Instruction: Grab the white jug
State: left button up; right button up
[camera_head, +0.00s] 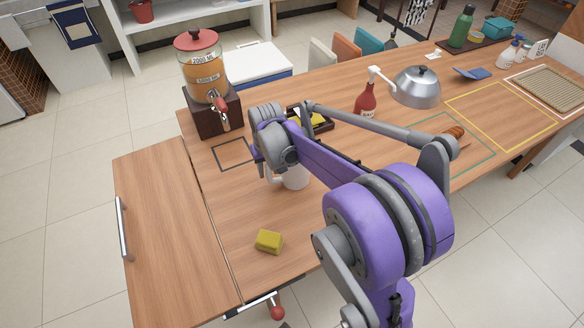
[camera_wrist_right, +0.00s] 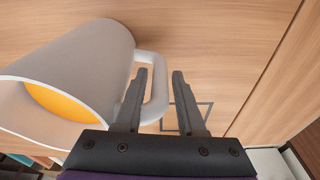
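The white jug (camera_head: 294,179) stands on the wooden table in the head view, partly hidden behind my right arm. In the right wrist view the jug (camera_wrist_right: 95,62) fills the left side, with orange showing inside its mouth. Its handle (camera_wrist_right: 159,88) sticks out towards my right gripper (camera_wrist_right: 158,75). The two fingers are apart, with the handle's outer bar between them in this view. The left finger overlaps the handle's opening. I cannot tell whether either finger touches the handle. My left gripper is out of view.
A drink dispenser (camera_head: 202,75) with a red lid stands behind a black square outline (camera_head: 232,140). A yellow sponge (camera_head: 269,241) lies in front of the jug. A red bottle (camera_head: 366,98) and a metal dome (camera_head: 416,90) stand farther right. The table's left part is clear.

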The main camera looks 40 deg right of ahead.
grip_shut()
jog(key=shift+r, duration=0.1)
dwell(1.2)
